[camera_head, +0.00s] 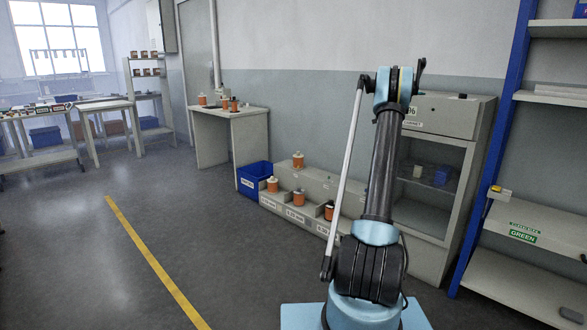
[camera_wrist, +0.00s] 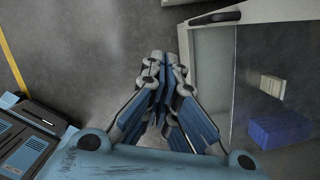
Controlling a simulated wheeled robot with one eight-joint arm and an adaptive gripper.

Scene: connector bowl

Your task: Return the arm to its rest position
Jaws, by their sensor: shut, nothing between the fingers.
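My gripper (camera_wrist: 158,90) shows in the wrist view, pointing down over the bare grey floor, with its blue-padded fingers brought together and nothing between them. In the head view my arm stands upright right of centre, in front of the cabinet. The gripper itself cannot be made out there.
A grey cabinet (camera_head: 426,232) with a glass front stands right behind my arm; inside are a pale block (camera_wrist: 271,85) and a blue bin (camera_wrist: 280,130). The left floor is clear.

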